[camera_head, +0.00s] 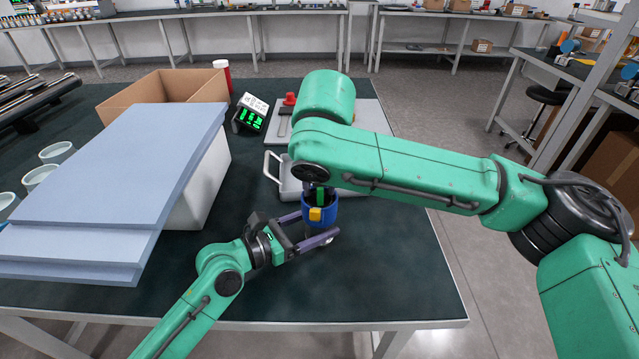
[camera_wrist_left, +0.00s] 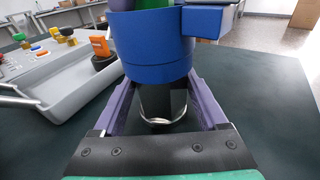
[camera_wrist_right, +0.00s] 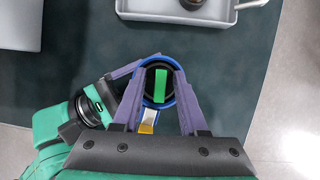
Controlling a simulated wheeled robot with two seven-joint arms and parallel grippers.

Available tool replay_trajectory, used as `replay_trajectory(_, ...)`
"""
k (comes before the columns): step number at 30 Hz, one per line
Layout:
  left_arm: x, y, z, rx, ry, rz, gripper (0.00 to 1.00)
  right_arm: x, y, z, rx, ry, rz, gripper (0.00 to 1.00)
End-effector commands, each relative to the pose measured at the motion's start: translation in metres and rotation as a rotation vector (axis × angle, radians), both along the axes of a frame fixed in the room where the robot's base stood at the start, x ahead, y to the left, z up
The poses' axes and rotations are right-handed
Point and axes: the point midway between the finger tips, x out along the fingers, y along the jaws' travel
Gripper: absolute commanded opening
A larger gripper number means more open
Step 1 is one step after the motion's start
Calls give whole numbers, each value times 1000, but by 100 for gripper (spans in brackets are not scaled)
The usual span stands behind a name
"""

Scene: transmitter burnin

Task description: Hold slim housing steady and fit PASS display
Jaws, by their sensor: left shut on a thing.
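The slim housing (camera_head: 322,211) stands upright at the table's front, with a blue upper body and a yellow block on its side. It fills the top of the left wrist view (camera_wrist_left: 152,48). My left gripper (camera_head: 318,238) is shut around its narrower lower part. The PASS display (camera_wrist_right: 161,86), a dark round face with a green bar, sits within the blue rim in the right wrist view. My right gripper (camera_wrist_right: 161,72) is directly above, its fingers apart on either side of the display. My right arm partly hides the housing's top in the head view.
A grey tray (camera_wrist_left: 62,87) with knobs and parts lies just behind the housing. A lit green display unit (camera_head: 250,114) stands behind it to the left. Blue-grey boards (camera_head: 120,170) and an open carton (camera_head: 172,90) fill the left. The table's front right is clear.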

Motion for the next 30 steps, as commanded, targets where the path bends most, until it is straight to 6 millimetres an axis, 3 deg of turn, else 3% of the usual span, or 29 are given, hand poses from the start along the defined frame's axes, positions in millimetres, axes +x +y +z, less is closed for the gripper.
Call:
replay_trajectory(8, 0, 0, 0, 1, -1, 0, 18, -2, 0, 5, 1, -1, 0, 49)
replay_trajectory(21, 0, 0, 0, 0, 0, 0, 18, -41, -3, 100, 1, -2, 1, 49)
replay_trajectory(30, 0, 0, 0, 0, 0, 0, 18, -46, -4, 111, -1, 0, 0, 49)
